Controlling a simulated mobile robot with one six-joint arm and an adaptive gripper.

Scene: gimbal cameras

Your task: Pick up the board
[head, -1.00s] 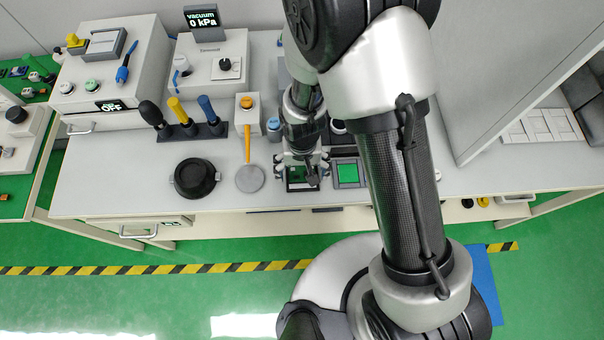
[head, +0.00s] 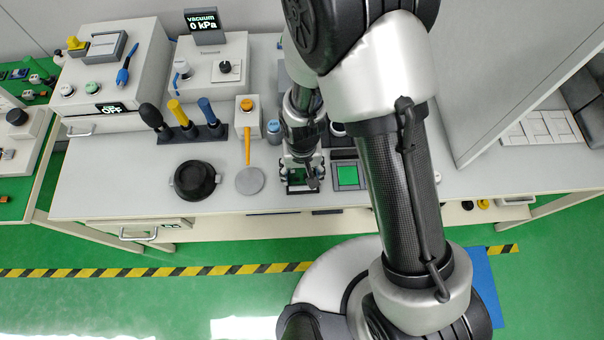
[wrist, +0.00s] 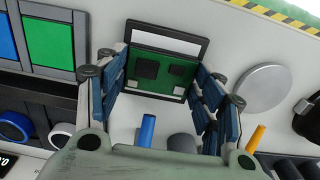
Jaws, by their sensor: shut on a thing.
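The board (wrist: 160,72) is a green circuit board with dark chips. In the wrist view it sits between the blue-padded fingers of my gripper (wrist: 162,82), which is shut on it. A black frame (wrist: 165,32) surrounds the board, with a pale strip showing between its far bar and the board. In the head view, my gripper (head: 301,172) is low at the bench's front edge, and the board (head: 297,178) shows only partly beneath it. I cannot tell how far the board is clear of the frame.
A bright green square in a dark holder (head: 348,175) is close on the right. A grey disc (head: 250,181) with a yellow handle and a black round dish (head: 194,180) are to the left. A blue-capped bottle (head: 273,130) stands behind.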

